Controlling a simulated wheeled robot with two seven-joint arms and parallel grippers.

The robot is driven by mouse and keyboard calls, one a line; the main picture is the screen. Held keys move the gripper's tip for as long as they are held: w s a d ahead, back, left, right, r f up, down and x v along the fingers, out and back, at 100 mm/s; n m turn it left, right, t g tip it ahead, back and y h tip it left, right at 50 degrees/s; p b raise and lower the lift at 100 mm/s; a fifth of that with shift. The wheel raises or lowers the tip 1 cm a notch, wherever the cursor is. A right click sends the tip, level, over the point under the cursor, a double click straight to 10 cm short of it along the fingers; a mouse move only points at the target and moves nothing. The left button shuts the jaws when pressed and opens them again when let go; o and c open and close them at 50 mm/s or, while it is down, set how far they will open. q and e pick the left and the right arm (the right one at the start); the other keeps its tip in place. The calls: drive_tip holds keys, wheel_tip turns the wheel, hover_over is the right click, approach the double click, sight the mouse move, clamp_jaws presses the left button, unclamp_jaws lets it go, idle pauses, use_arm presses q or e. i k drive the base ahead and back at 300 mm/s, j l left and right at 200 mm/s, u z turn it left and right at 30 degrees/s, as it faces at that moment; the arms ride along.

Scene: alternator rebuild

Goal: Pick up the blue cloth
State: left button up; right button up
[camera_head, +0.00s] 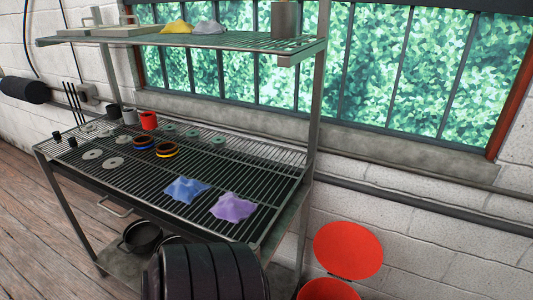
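The blue cloth (185,190) lies crumpled on the slatted middle shelf (150,199) of a metal rack, near its front right part. It is fully visible, and nothing touches it from above. A purple cloth (233,207) lies just to its right on the same shelf, with a small gap between them. Neither of my grippers can be made out in the head view.
Rings (167,150), pale discs (92,154) and a red cup (148,120) stand behind and left of the cloth. An upper shelf (235,42) holds yellow (176,27) and grey cloths (208,27). A black ribbed object (205,272) rises in front; a red-lidded bin (348,250) stands right.

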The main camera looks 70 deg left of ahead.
sight(184, 190)
drive_tip(key=u, duration=2.85)
